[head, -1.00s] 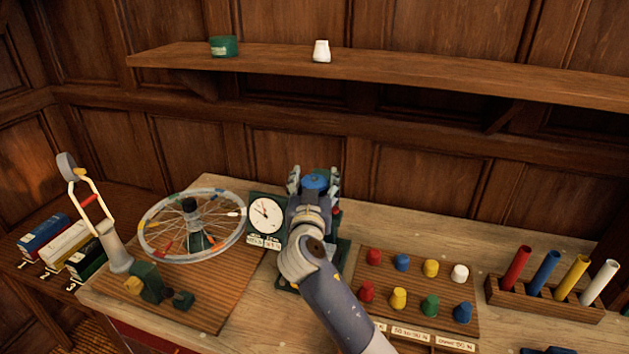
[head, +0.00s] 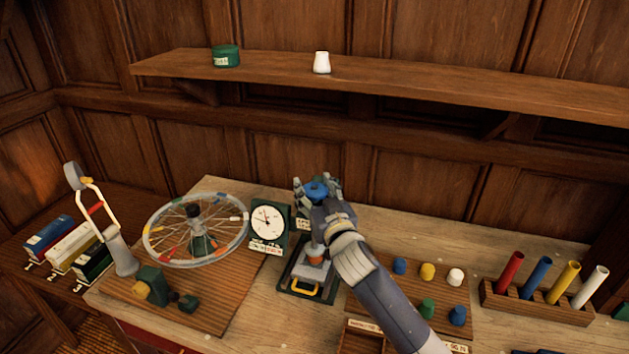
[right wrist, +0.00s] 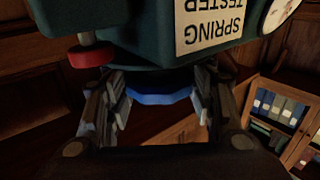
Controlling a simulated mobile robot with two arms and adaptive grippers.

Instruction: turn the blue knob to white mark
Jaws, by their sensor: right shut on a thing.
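The blue knob (head: 316,188) shows in the head view at the top of the spring tester, between the fingers of my right gripper (head: 318,190). In the right wrist view the knob (right wrist: 162,96) is a blue band between the two fingers, under the dark green tester body (right wrist: 130,25). My right gripper is shut on the knob. The white mark cannot be made out in either view. The tester's base (head: 303,288) carries a grey block with an orange piece and a yellow handle. My left gripper is not in view.
A dial clock (head: 267,222) and a spoked wheel (head: 196,228) stand left of the tester. Coloured pegs (head: 427,271) on a wooden board are to the right, partly behind my right arm. A rack of coloured tubes (head: 537,301) stands farther right.

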